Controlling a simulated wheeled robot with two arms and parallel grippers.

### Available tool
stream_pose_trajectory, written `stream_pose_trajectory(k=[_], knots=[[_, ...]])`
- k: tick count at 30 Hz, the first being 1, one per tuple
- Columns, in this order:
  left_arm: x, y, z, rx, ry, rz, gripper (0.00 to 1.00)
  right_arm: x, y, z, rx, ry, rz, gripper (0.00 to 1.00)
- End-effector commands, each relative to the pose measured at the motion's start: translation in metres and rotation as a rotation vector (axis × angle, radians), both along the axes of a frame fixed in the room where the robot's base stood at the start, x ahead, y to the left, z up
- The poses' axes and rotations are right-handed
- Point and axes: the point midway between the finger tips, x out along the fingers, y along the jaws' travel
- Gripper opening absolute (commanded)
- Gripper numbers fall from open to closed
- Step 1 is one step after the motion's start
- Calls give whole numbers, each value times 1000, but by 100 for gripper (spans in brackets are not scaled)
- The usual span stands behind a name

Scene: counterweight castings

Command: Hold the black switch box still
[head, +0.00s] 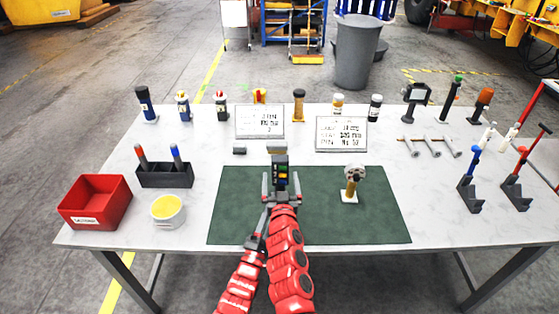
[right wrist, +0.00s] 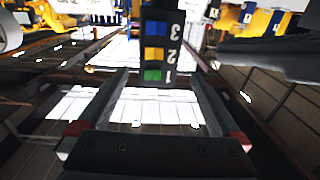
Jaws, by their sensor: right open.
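The black switch box (head: 280,164) stands upright near the middle of the table, at the green mat's back edge. In the right wrist view the black switch box (right wrist: 175,60) shows blue, yellow and green buttons, with its numbers 3, 2, 1 upside down. My right gripper (head: 281,190) is open in front of the box. In the right wrist view its fingers (right wrist: 158,85) reach to either side of the box's end, with gaps on both sides. My left arm comes in low beside the right one; its gripper (head: 257,236) is mostly hidden.
A small tool with a round grey head (head: 355,172) stands on the mat (head: 385,225) to the right. A red bin (head: 95,207), a yellow-topped tub (head: 168,210) and a black holder (head: 165,177) stand at left. Two sign cards (head: 341,135) and several tools line the back.

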Motion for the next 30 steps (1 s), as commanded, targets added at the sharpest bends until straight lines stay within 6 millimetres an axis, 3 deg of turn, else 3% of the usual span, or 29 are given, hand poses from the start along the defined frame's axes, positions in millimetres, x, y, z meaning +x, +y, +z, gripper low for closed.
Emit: stream_pose_trajectory(k=[18, 30], knots=[[0, 0, 0, 0, 0, 0, 50, 70, 3, 3, -6, -4, -3, 100], [0, 0, 0, 0, 0, 0, 50, 94, 4, 1, -1, -1, -3, 100]])
